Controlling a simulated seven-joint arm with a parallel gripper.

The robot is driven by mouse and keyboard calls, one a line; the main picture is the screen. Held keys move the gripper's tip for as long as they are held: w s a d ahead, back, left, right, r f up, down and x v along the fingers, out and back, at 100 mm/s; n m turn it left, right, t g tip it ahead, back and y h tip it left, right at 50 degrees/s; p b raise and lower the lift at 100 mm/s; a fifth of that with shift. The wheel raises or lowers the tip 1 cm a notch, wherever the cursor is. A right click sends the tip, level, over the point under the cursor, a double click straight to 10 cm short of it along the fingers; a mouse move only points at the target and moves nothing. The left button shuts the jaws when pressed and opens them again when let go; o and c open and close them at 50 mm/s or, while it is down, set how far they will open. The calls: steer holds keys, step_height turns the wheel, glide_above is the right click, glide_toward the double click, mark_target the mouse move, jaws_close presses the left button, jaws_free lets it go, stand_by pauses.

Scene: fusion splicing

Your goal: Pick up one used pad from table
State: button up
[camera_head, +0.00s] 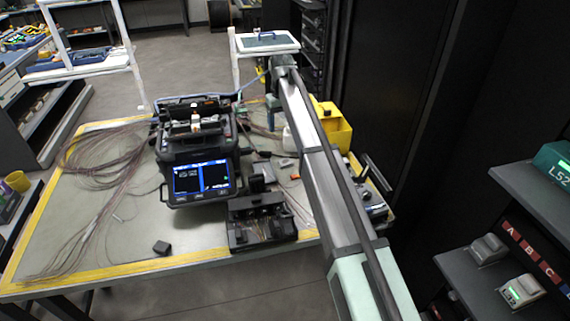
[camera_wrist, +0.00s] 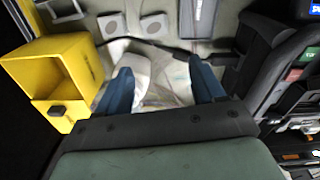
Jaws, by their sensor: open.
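In the wrist view, two pale square pieces, each with a round grey mark, lie side by side on the table; they look like used pads. They are the left pad (camera_wrist: 112,25) and the right pad (camera_wrist: 153,25). My gripper (camera_wrist: 160,68) is open, its two blue fingers apart and pointing toward the pads from nearer the camera. No pad is between the fingers. A white rounded object, perhaps a bottle (camera_wrist: 136,66), shows beside the left finger and partly between the fingers. In the head view the pads cannot be made out.
A yellow bin (camera_wrist: 72,68) stands close left of my gripper; it also shows in the head view (camera_head: 335,132). The splicer (camera_head: 200,150) with its lit screen stands mid-table. Cable coils (camera_head: 105,150) lie at left. The front left table area is mostly clear.

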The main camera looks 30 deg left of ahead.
mark_target(285, 161)
steer(key=f, duration=1)
steer(key=d+f, duration=0.1)
steer(key=f, duration=0.4)
steer(key=shift+w+d+f, duration=0.1)
steer(key=shift+w+f, duration=0.05)
steer(key=shift+f, duration=0.25)
steer(key=shift+c, duration=0.2)
steer(key=c, duration=0.8)
